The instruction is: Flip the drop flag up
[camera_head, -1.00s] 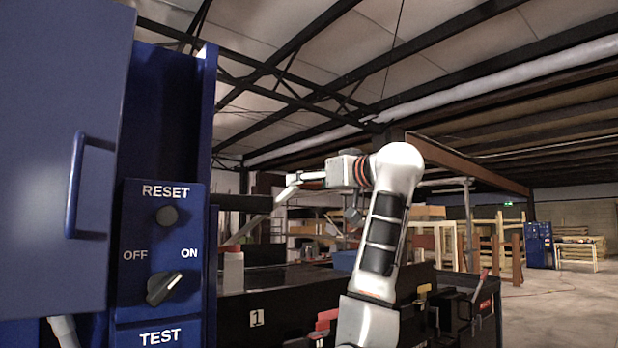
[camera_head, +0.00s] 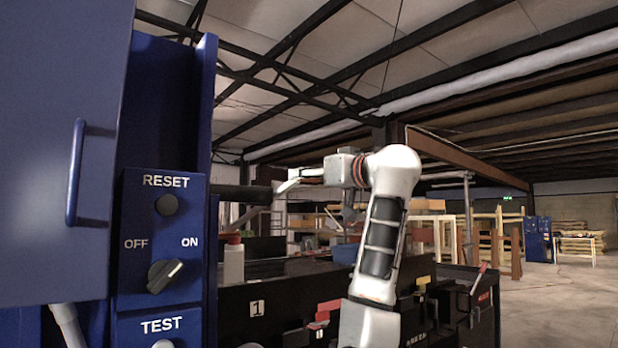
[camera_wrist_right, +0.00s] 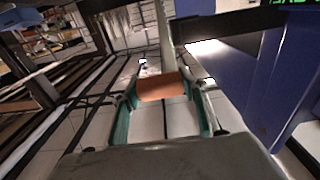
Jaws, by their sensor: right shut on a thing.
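The drop flag shows in the right wrist view as an orange-brown block (camera_wrist_right: 162,86) on the end of a pale, narrow bar. My right gripper (camera_wrist_right: 165,97), with teal finger pads, is shut on this block, one finger on each side. In the head view my right arm rises from the bottom, and its gripper (camera_head: 288,186) points left toward the blue cabinet. A thin pale bar slopes down and left from below the gripper. The flag's block is too small to make out there. My left gripper is in neither view.
A blue control panel (camera_head: 140,215) with RESET, a knob and TEST stands close at left, beside a blue door with a handle (camera_head: 76,172). A white bottle (camera_head: 233,262) with a red cap stands behind the panel. Dark machinery (camera_head: 262,306) lies below the arm. Open floor shows at right.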

